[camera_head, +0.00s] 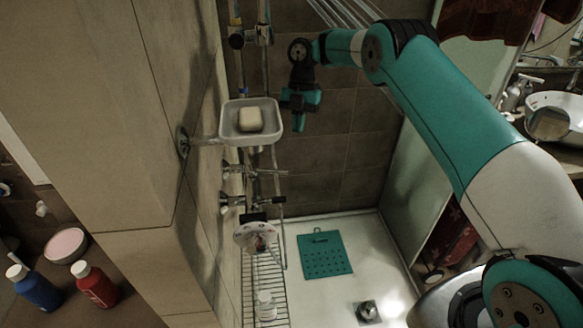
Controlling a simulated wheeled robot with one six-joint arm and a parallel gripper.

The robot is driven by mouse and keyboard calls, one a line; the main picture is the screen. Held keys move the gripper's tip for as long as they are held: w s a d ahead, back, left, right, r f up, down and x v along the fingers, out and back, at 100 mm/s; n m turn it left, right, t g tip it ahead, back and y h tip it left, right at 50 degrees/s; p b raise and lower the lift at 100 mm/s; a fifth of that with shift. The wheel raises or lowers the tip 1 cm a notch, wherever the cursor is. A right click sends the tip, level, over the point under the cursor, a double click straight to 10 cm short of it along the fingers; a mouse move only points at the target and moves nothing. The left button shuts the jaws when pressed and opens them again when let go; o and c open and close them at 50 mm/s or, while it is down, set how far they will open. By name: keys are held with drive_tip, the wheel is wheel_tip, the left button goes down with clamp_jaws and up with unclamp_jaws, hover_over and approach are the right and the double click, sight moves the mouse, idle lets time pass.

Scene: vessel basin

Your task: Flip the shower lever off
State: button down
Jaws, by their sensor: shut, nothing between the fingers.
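The shower's metal fittings run down the tiled wall left of centre. Two short handles stick out to the right there, an upper one (268,172) and a lower one (274,200); I cannot tell for sure which is the shower lever. Pale streaks of water (345,12) show at the top of the view. My gripper (294,122) is teal and black and hangs from the wrist, above and to the right of the handles and apart from them. It is shut and empty.
A soap dish (233,135) with a bar of soap (250,119) juts from the wall just left of my gripper. A wire rack (252,285) is below. A teal mat (325,254) and a drain (368,312) lie on the white shower floor (375,240). A basin (560,103) stands right.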

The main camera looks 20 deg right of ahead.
sight(289, 171)
drive_tip(key=s+a+f+p, duration=0.1)
drive_tip(key=s+a+f, duration=0.2)
drive_tip(key=f, duration=0.4)
drive_tip(key=shift+s+a+f+p, duration=0.25)
drive_tip(key=shift+s+a+p, duration=0.15)
drive_tip(key=shift+s, duration=0.25)
drive_tip(key=shift+s+a+m+b, duration=0.25)
drive_tip(key=shift+s+m+b, duration=0.7)
drive_tip(key=shift+m+b, duration=0.15)
drive_tip(key=s+m+b, duration=0.1)
drive_tip(key=s+a+m+t+y+b, duration=0.1)
drive_tip(key=shift+s+a+f+m, duration=0.15)
drive_tip(key=shift+f+m, duration=0.05)
drive_tip(key=shift+m, duration=0.2)
drive_tip(key=shift+s+a+r+m+t+b, duration=0.1)
drive_tip(key=shift+s+a+m+t+b, duration=0.4)
drive_tip(key=shift+s+a+m+b, duration=1.1)
drive_tip(key=shift+w, duration=0.1)
